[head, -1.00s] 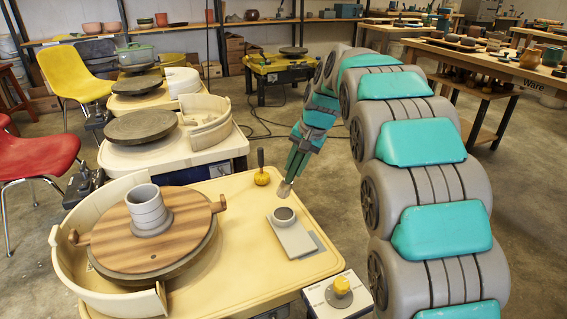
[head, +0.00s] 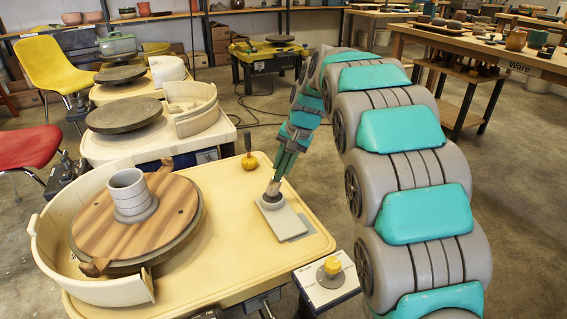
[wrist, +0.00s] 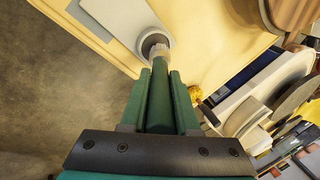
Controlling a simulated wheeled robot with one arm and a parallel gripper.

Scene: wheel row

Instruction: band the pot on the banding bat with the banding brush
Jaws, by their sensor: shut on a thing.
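The grey pot (head: 130,193), a ringed cylinder, stands upright on the round wooden banding bat (head: 168,222), which has two lugs and sits on a wheel at the left. My gripper (head: 284,166) is shut on the banding brush (head: 273,187) and points down at the right of the wheel table. In the wrist view my gripper (wrist: 158,78) grips the brush (wrist: 159,54) between its green fingers. The brush tip is at the small dark-topped cup (head: 270,201), in or against its mouth; the cup (wrist: 151,38) partly hides it.
The cup stands on a pale grey slab (head: 285,222). A cream splash pan (head: 50,262) curves around the wheel's left and front. A control box with a yellow knob (head: 332,266) is in front. Tabletop between bat and slab is clear.

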